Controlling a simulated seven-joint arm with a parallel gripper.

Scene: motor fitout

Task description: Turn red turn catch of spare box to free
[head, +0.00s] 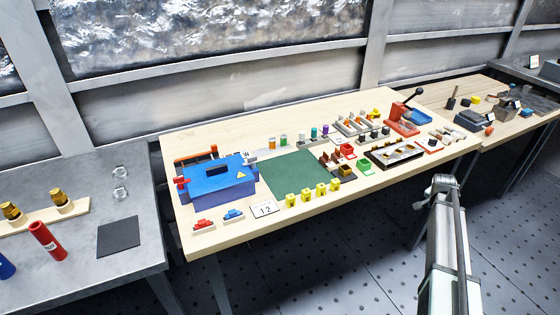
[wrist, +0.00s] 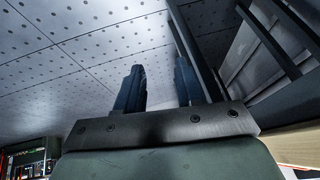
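A blue box (head: 222,182) with a blue lid stands at the left end of the wooden table in the head view. The lid has a dark handle and a yellow warning mark. A red catch (head: 181,183) sits at the box's left side; its exact turn angle is too small to tell. My gripper (wrist: 160,85) shows in the wrist view with its two dark fingers apart and nothing between them. My arm is at the right of the head view, over the floor in front of the table, far from the box.
A green mat (head: 295,174) lies right of the box. Red and blue small parts (head: 204,224), a number card (head: 265,209) and several yellow blocks (head: 307,195) line the front edge. A red press (head: 403,118) stands far right. A grey table (head: 75,285) is at left.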

